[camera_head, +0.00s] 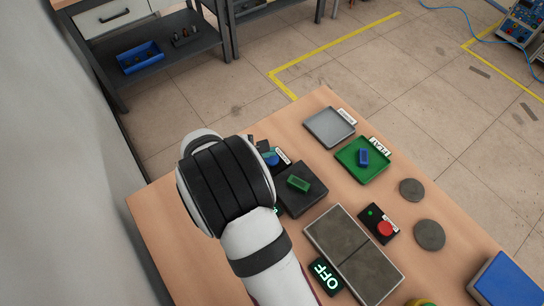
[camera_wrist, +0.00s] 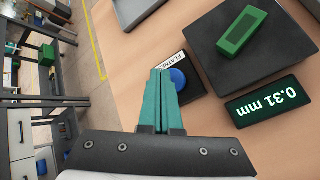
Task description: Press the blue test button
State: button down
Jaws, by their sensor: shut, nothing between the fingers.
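The blue test button (camera_wrist: 179,78) sits on a small black box (camera_wrist: 194,85) with a white label, only partly readable. In the wrist view the button shows just right of my gripper (camera_wrist: 160,72), whose teal fingers are shut together and partly cover it. I cannot tell whether the fingertips touch the button. In the head view the blue button (camera_head: 271,158) shows beside my wrist, and my arm hides the fingers. A green block (camera_wrist: 243,30) lies on a dark square pad (camera_wrist: 207,40), by a display (camera_wrist: 268,101) reading 0.31 mm.
To the right on the wooden table (camera_head: 303,124) are a grey tray (camera_head: 328,127), a green tray (camera_head: 352,176) holding a blue block (camera_head: 364,157), a red button box (camera_head: 376,222), grey discs and a dark two-part plate (camera_head: 340,240). An OFF display (camera_head: 326,276) stands near the plate.

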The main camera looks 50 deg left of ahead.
jog(key=shift+r, duration=2.4)
jog(key=w+d+r+m+g+h, duration=0.25)
jog(key=d+m, duration=0.25)
jog(key=d, duration=0.4)
jog(key=w+d+r+m+g+h, duration=0.1)
jog(key=w+d+r+m, duration=0.35)
jog(key=d, duration=0.55)
jog(key=w+d+r+m+g+h, duration=0.25)
jog(key=d+m, duration=0.35)
jog(key=d, duration=0.3)
jog(key=s+d+r+m+g+y, duration=0.3)
jog(key=s+d+m, duration=0.6)
jog(key=d+m, duration=0.3)
jog(key=s+d+m+y, duration=0.1)
jog(key=s+m+y, duration=0.2)
jog(key=s+m, duration=0.3)
jog(key=shift+s+d+f+y, duration=0.2)
jog(key=shift+s+d+y, duration=0.15)
jog(key=shift+s, duration=0.65)
